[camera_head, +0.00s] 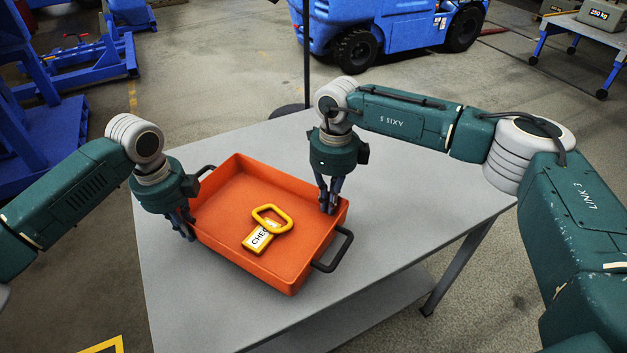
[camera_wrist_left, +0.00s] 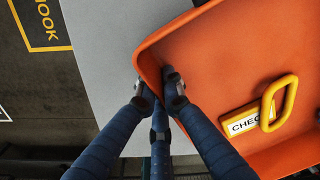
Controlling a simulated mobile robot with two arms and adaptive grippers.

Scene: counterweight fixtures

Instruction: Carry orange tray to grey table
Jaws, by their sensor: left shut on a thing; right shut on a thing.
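The orange tray (camera_head: 290,279) is on or just above the grey table (camera_head: 400,215); I cannot tell if it touches. It has black handles at two ends, and a yellow ring with a "CHECK"-like label (camera_head: 258,239) lies inside it. My left gripper (camera_head: 188,226) is shut on the tray's left wall, and in the left wrist view its fingers (camera_wrist_left: 160,88) pinch the rim of the tray (camera_wrist_left: 215,40). My right gripper (camera_head: 329,204) is shut on the tray's right wall near the far corner. The label's last letters are hidden by the ring.
A blue vehicle (camera_head: 385,27) and a thin dark post (camera_head: 306,60) stand behind the table. Blue frames (camera_head: 85,62) are at the left. A cart with weights (camera_head: 595,25) is at the top right. The table's right side is bare.

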